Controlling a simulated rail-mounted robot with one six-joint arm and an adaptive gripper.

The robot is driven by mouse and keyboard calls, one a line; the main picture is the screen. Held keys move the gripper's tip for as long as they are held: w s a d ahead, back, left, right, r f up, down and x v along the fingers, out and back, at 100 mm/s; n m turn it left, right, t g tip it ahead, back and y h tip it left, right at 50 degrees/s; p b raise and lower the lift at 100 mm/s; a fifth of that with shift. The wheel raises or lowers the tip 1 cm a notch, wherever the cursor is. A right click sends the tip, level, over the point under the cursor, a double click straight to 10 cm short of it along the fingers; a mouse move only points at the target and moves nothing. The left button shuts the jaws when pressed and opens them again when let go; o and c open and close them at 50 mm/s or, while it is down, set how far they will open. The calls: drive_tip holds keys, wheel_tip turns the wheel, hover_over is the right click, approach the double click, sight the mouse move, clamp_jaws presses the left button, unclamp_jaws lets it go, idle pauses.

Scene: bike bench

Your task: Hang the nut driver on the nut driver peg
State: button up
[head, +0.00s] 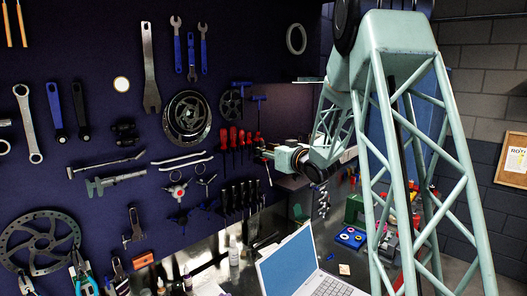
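My gripper (262,153) is small in the head view, close to the dark pegboard (100,100), just right of a row of red-handled drivers (233,139). A thin, light shaft (269,174) shows just below the gripper. I cannot tell whether it is the nut driver or whether the fingers hold it. The fingers are too small and dark to show whether they are open or shut. I cannot single out the nut driver or its peg among the hanging tools.
Black-handled drivers (241,198) hang below the gripper. A chainring (187,118) and blue-handled hex keys (258,98) hang nearby. On the bench stand an open laptop (290,262), a blue tray (351,237) and bottles (233,250). The bench in front of the pegboard is crowded.

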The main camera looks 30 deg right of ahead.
drive_tip(key=s+r, duration=0.1)
drive_tip(key=s, duration=1)
drive_tip(key=shift+s+d, duration=0.25)
drive_tip(key=shift+d, duration=0.2)
drive_tip(key=s+a+f+g+b, duration=0.2)
drive_tip(key=s+a, duration=0.7)
drive_tip(key=s, duration=1)
drive_tip(key=s+a+f+g+h+b, duration=0.1)
drive_tip(key=s+a+f+g, duration=0.3)
drive_tip(key=s+a, duration=0.5)
drive_tip(key=s+a+f+m+g+b, duration=0.1)
drive_tip(key=s+a+f+g+b, duration=0.2)
drive_tip(key=s, duration=2.6)
drive_tip(key=a+f+g, duration=0.1)
drive_tip(key=a+g, duration=0.3)
drive_tip(key=a, duration=0.3)
drive_tip(key=shift+s+b, duration=0.3)
drive_tip(key=shift+b, duration=0.05)
drive_tip(key=shift+d, duration=0.1)
